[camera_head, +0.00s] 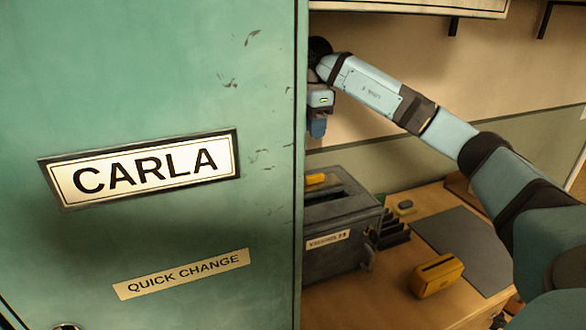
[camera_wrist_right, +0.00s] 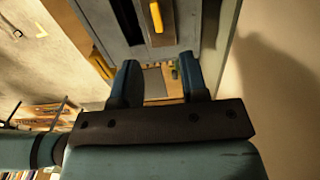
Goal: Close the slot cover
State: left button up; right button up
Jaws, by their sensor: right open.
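A grey metal box (camera_head: 335,253) with a small pale label stands on the wooden bench, partly hidden by the green door. Its top has a dark slot area (camera_head: 343,199), and a yellow piece (camera_head: 315,179) shows at its left. My left gripper is not in view.
A green door (camera_head: 150,240) labelled CARLA fills the left side and hides part of the bench. A yellow block (camera_head: 437,275) and a dark grey mat (camera_head: 465,245) lie right of the box. A black ribbed rack (camera_head: 393,232) stands beside the box. A shelf is above.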

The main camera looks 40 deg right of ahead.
aim_at(313, 175)
jog(key=f, duration=0.8)
jog(key=s+f, duration=0.1)
jog(key=f, duration=0.3)
jog(key=shift+p, duration=0.4)
jog(key=shift+w+f, duration=0.1)
jog(key=shift+f, duration=0.6)
jog(key=shift+c, duration=0.4)
grip_shut()
